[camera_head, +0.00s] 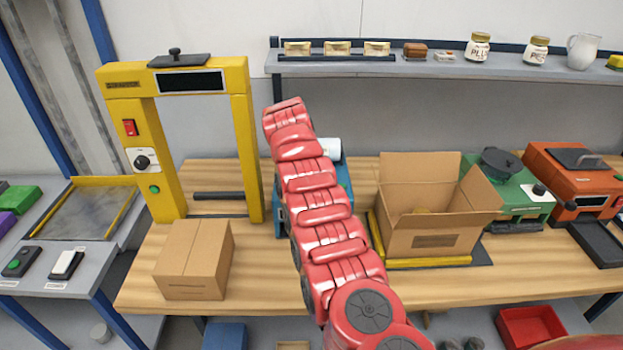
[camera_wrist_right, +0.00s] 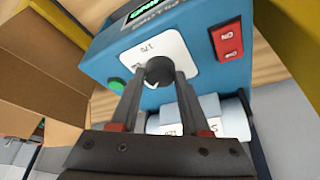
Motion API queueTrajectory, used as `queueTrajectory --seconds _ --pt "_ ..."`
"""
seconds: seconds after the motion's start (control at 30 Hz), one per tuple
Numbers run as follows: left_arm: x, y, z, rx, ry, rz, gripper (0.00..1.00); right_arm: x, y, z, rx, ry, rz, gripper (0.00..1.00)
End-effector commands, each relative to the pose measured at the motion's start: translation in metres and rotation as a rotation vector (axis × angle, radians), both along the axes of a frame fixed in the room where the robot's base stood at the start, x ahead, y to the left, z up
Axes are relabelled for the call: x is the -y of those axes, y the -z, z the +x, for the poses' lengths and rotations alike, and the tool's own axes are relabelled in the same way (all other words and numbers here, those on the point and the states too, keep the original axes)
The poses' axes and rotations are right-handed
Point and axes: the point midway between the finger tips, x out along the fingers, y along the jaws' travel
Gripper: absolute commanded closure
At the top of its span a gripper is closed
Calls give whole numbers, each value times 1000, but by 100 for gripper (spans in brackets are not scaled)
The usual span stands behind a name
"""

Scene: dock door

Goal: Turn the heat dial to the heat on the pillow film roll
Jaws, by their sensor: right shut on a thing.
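The heat dial (camera_wrist_right: 158,71) is a black round knob on a white plate on the front of a blue machine (camera_wrist_right: 190,55). A number like 170 is printed on the plate. My right gripper (camera_wrist_right: 159,78) is shut on the dial, a fingertip on each side. A white film roll (camera_wrist_right: 235,118) lies just below the machine's face, partly behind the fingers; its printed label is too small and covered to read surely. In the head view my red right arm hides most of the blue machine (camera_head: 349,191) and the right gripper. My left gripper is not in view.
The machine has a green button (camera_wrist_right: 116,85), a red switch (camera_wrist_right: 228,41) and a green-lit display (camera_wrist_right: 148,10), cut off. An open carton (camera_head: 435,240) stands right of my arm, a closed carton (camera_head: 194,262) and a yellow frame machine (camera_head: 244,140) left.

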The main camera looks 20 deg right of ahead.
Motion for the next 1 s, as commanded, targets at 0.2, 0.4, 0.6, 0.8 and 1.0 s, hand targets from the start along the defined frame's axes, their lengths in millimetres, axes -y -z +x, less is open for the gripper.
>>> queueTrajectory --seconds 0.2,0.4,0.6,0.8,1.0 --pt "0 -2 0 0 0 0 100 0 0 -1 -4 37 0 100" --pt "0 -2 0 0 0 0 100 0 2 -1 -6 49 0 100" --pt "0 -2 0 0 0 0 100 0 2 -1 -5 50 1 100" --pt "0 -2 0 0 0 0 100 0 2 -1 -6 50 2 45" --pt "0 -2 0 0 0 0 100 0 1 0 -4 50 1 24"
